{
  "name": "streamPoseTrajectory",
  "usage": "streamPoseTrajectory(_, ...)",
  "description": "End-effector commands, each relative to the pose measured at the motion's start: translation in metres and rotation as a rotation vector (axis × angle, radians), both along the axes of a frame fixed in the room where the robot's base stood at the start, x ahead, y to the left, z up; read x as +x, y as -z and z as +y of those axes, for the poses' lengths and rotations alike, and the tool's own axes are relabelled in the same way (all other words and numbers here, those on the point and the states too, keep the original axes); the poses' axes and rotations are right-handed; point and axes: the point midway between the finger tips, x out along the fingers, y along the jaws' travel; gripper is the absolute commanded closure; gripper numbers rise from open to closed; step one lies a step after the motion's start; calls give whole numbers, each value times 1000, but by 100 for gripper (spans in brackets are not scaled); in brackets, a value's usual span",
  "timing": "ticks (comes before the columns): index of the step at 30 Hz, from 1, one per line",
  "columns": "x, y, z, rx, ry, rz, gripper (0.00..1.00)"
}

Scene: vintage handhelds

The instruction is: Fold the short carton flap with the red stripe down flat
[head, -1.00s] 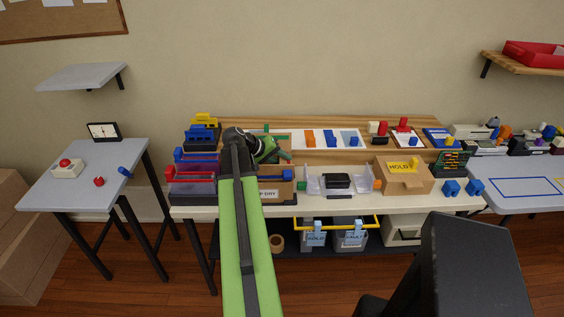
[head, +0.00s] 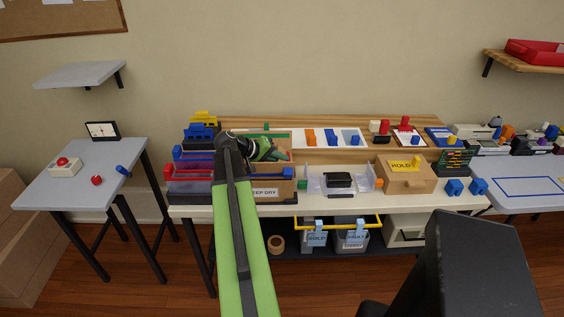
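A brown carton (head: 287,189) with a "KEEP DRY" label stands on the front of the middle bench, partly behind my arm. A flap with a red stripe cannot be clearly made out on it; my arm hides part of the carton's top and left side. My gripper (head: 276,153) is above and behind the carton's front wall, near a green-edged tray (head: 284,134). Its fingers are small and dark against the background, so I cannot tell whether they are open or shut, or whether they touch a flap.
Red and blue bins (head: 187,187) stand left of the carton. A clear tray (head: 314,183) with a black handheld (head: 338,180) is on its right, then a "HOLD" box (head: 400,180). A side table (head: 75,190) is at left. Bare bench top shows along the front edge.

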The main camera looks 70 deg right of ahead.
Motion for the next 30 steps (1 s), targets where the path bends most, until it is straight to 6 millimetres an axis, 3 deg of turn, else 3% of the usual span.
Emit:
streamPoseTrajectory(5, 0, 0, 1, 2, 1, -4, 100)
streamPoseTrajectory(11, 0, 0, 1, 2, 1, -4, 74)
streamPoseTrajectory(20, 0, -3, 0, 2, 1, -4, 74)
streamPoseTrajectory(23, 0, -14, 0, 2, 1, -4, 74)
streamPoseTrajectory(28, 0, -52, 0, 1, 1, -3, 74)
streamPoseTrajectory(30, -19, -60, 6, 2, 4, -2, 74)
